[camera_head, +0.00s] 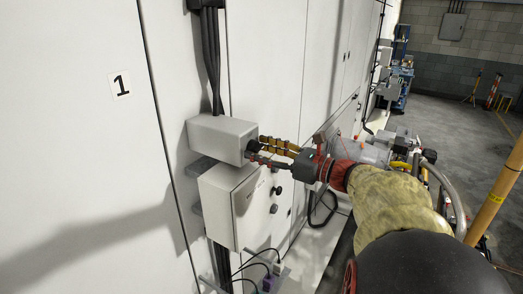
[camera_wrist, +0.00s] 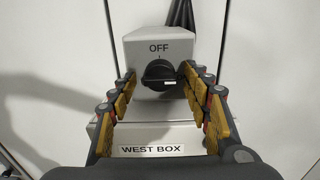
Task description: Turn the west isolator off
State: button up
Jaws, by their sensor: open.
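The west isolator is a grey box (camera_head: 220,138) on the white cabinet wall, and it fills the upper middle of the wrist view (camera_wrist: 130,45). Its front has a black rotary knob (camera_wrist: 158,75), with "OFF" and a small tick printed above it. The knob's white mark (camera_wrist: 168,83) lies to the right, away from the tick. My gripper (camera_wrist: 158,78) is open, its yellow-padded fingers on either side of the knob. I cannot tell whether they touch it. In the head view my gripper (camera_head: 257,150) reaches the box's front face and largely hides the knob.
Below is a grey cabinet (camera_head: 220,210) with black knobs, labelled "WEST BOX" (camera_wrist: 152,149) in the wrist view. Dark cables (camera_head: 211,60) run up from the isolator. Pipework (camera_head: 455,190) stands right of my arm. Open floor (camera_head: 450,100) lies further back.

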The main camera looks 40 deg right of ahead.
jog(key=shift+c, duration=0.2)
jog(key=c, duration=1.1)
